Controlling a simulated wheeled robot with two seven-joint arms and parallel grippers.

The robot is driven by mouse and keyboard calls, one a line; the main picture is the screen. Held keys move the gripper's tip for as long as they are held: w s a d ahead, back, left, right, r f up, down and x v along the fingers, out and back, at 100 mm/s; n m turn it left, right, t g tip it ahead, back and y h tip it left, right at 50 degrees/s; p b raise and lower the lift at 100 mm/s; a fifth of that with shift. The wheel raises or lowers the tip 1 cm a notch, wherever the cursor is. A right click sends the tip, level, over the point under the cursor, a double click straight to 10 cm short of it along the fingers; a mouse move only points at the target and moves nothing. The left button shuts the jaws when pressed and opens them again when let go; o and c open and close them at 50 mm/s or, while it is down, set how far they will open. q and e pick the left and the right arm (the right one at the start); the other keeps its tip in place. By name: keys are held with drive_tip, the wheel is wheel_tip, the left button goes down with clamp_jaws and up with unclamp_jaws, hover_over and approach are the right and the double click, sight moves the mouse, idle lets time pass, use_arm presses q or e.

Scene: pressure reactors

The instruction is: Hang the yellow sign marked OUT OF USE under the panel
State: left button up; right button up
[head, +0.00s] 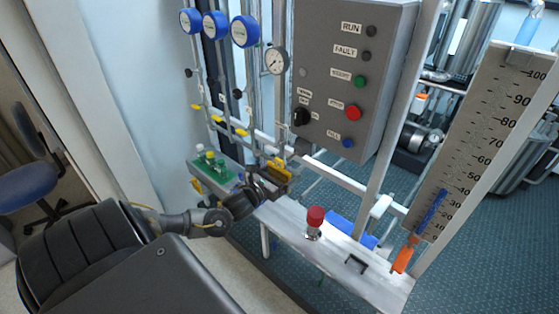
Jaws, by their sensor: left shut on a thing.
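The grey control panel (333,68) stands upright at the top middle. My left gripper (268,181) comes in from the left, below the panel's lower left corner. It is shut on a small yellow piece (281,169) that looks like the yellow sign, seen at a steep angle. Its lettering cannot be read, and my fingers hide part of it. The piece is held above the white shelf, apart from the panel. My right gripper is not in view.
On the narrow white shelf (290,222) stand a red-capped part (314,222) and a black bracket (356,263). A green tray (213,168) sits left of my gripper. Pipes with blue gauges (245,31) rise behind. A tall scale (490,120) stands right, with an orange-tipped blue piece (403,258).

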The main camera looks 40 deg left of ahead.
use_arm(q)
drive_tip(key=w+f+b, duration=0.1)
drive_tip(key=w+b, duration=0.3)
drive_tip(key=w, duration=0.3)
drive_tip(key=shift+f, duration=0.15)
idle(0.5)
drive_tip(key=shift+w+a, duration=0.1)
idle(0.5)
drive_tip(key=o, duration=0.7)
drive_tip(key=shift+o, duration=0.2)
